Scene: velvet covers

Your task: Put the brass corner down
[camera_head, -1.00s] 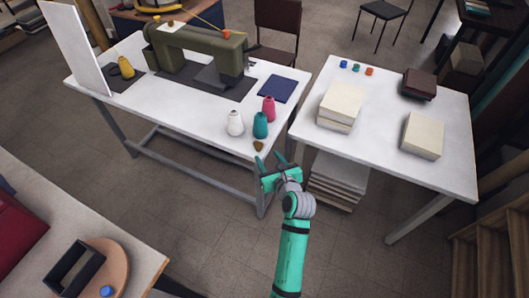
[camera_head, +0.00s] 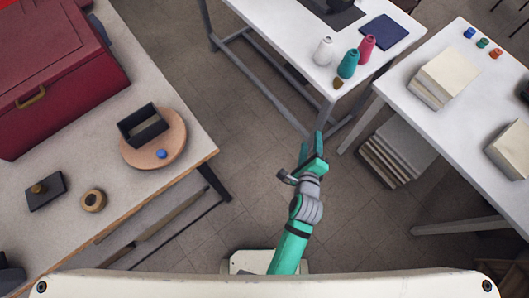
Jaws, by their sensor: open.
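The small brass corner (camera_head: 338,84) lies on the white sewing table (camera_head: 283,17), close to its front corner and just in front of the teal thread cone (camera_head: 348,63). My gripper (camera_head: 313,147) is over the floor in front of that table, apart from the brass corner. It is open, seen from behind and above, and nothing shows between its fingers.
A white cone (camera_head: 323,51) and a pink cone (camera_head: 367,48) stand by the teal one. The right table (camera_head: 430,125) bears pale stacks. The left bench (camera_head: 95,135) bears a red case (camera_head: 60,75) and a black open box (camera_head: 143,127) on a round board (camera_head: 172,152). Floor lies between.

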